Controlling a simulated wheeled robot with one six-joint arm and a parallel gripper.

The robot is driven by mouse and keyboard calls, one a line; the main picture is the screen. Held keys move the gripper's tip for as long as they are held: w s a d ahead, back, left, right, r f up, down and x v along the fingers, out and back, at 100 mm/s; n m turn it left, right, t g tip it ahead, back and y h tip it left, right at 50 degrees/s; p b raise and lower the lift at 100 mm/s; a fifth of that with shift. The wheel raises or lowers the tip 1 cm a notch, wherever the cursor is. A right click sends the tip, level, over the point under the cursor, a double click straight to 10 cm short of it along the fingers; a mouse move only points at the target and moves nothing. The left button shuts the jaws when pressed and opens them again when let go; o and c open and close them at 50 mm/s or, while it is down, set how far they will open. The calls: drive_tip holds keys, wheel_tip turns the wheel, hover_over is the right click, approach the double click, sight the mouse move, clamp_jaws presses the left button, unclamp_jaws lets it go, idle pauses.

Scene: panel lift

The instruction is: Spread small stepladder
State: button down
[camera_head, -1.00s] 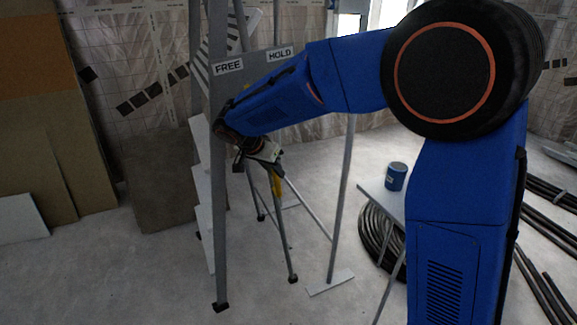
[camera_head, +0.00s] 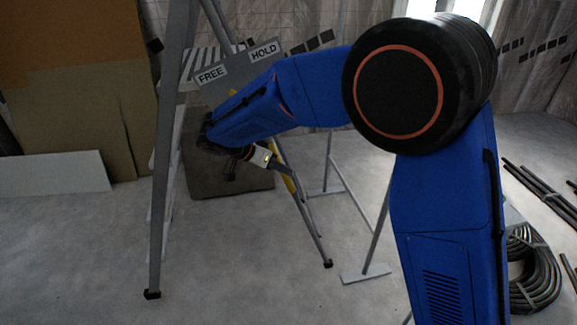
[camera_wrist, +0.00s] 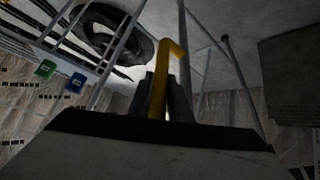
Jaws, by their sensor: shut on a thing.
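The stepladder (camera_head: 164,150) stands at left of centre in the head view. One grey leg reaches the floor near the front left, and a rear leg (camera_head: 312,232) slants down to the right, apart from it. A yellow bar (camera_head: 290,183) runs along the rear leg side. My gripper (camera_head: 268,160) is at this side, partly hidden by my blue arm. In the wrist view my gripper (camera_wrist: 165,92) is shut on the yellow bar (camera_wrist: 172,50), whose bent end sticks out past the fingers. The ladder's top is outside the head view.
A grey plate labelled FREE and HOLD (camera_head: 238,66) is behind my arm. Boards (camera_head: 60,90) and a white panel (camera_head: 55,178) lean at the left. A white-footed stand (camera_head: 365,274) is right of the ladder. A cable coil (camera_head: 535,270) lies at right. Front floor is clear.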

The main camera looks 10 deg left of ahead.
drive_tip(key=shift+s+a+f, duration=0.15)
drive_tip(key=shift+a+f, duration=0.05)
drive_tip(key=shift+a, duration=0.25)
drive_tip(key=c, duration=1.6)
unclamp_jaws()
drive_tip(key=shift+a, duration=0.3)
drive_tip(key=shift+c, duration=0.2)
drive_tip(key=shift+r, duration=0.1)
drive_tip(key=v, duration=1.7)
drive_tip(key=shift+r, duration=0.15)
drive_tip(key=shift+s+d, duration=0.1)
